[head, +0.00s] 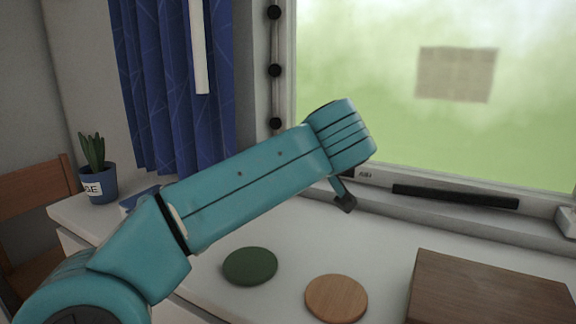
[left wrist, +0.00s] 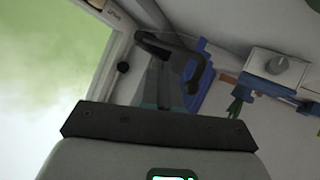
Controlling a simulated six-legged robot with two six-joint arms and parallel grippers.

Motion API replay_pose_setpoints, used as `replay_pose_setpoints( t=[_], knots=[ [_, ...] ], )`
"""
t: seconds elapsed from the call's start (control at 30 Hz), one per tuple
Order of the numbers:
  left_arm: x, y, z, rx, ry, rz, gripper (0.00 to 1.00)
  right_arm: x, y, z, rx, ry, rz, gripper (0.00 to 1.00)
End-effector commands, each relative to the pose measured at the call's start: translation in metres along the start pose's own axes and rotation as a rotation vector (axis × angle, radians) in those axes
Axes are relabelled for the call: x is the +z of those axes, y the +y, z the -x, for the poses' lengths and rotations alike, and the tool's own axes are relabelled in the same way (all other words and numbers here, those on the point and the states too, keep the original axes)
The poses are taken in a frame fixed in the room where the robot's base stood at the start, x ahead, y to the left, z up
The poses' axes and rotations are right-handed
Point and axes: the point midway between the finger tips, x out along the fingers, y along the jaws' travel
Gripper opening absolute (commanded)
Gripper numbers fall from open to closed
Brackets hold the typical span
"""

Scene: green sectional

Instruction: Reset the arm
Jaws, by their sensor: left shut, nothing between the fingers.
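My teal left arm (head: 255,190) reaches in from the lower left of the head view and stretches across the counter toward the window. Its rounded far end stands in front of the window's lower left corner. A small dark tip (head: 345,203) shows below that end, above the counter; most of the hand is hidden behind the arm. In the left wrist view the dark fingers of my left gripper (left wrist: 172,52) show at the top middle, shut and empty. My right gripper is in neither view.
A green disc (head: 250,266), a wooden disc (head: 336,298) and a brown wooden box (head: 490,290) lie on the white counter (head: 390,245). A potted plant (head: 97,180) stands at the left. A blue curtain (head: 170,90) hangs behind the arm. A dark bar (head: 455,196) lies by the window.

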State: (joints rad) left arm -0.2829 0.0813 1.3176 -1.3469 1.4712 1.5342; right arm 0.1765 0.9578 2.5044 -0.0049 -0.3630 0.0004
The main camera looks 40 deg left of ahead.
Motion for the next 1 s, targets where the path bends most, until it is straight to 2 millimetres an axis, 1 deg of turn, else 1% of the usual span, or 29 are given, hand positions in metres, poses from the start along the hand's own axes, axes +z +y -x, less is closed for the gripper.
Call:
replay_pose_setpoints(
  t=[0.03, 0.2, 0.3, 0.4, 0.57, 1.0],
  knots=[
    [-0.001, 0.000, 0.010, 0.005, 0.000, 0.001, 0.00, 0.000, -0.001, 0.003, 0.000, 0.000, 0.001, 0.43],
    [0.001, -0.002, 0.041, 0.005, -0.001, -0.001, 0.00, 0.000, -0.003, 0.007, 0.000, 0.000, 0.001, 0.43],
    [0.001, -0.004, 0.057, 0.003, 0.000, 0.001, 0.00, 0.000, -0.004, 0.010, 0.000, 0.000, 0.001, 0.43],
    [0.002, -0.005, 0.068, 0.002, 0.000, 0.002, 0.00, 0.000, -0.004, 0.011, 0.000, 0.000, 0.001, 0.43],
    [0.004, -0.005, 0.075, -0.001, 0.000, 0.002, 0.00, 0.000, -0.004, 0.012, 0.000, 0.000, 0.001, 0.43],
    [0.005, -0.007, 0.077, 0.000, 0.000, 0.002, 0.00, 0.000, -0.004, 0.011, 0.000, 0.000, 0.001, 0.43]
  ],
)
